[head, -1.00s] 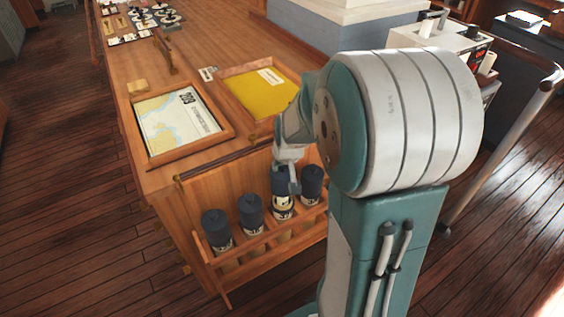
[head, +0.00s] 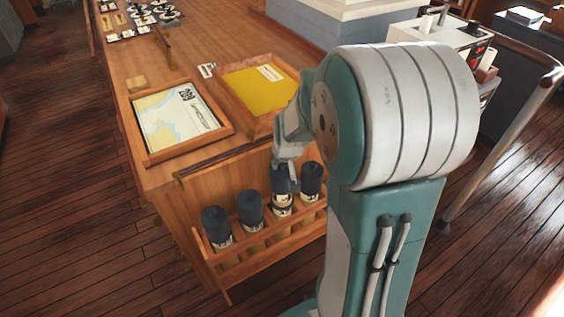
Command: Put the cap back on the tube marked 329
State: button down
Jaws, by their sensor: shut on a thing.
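Several tubes with dark caps stand in a wooden rack on the end of the wooden cabinet. My gripper (head: 284,185) is shut on the dark cap (head: 280,178) at the third tube (head: 282,208) from the left. The cap is upright at the top of that tube; I cannot tell whether it is seated. The left tube (head: 216,226), the second tube (head: 250,210) and the right tube (head: 311,184) have dark caps on. The tube labels are too small to read. My arm hides part of the rack's right end.
The wooden rack (head: 262,250) has a front rail low on the cabinet end. A metal handrail (head: 500,150) stands at right.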

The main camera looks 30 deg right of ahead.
aim_at(283, 170)
jog(key=shift+f, duration=2.05)
dwell(1.7)
jog(key=shift+c, duration=1.8)
grip_release()
jog(key=o, duration=0.4)
jog(key=shift+c, duration=0.2)
jog(key=shift+r, duration=0.1)
jog(key=shift+r, duration=3.4)
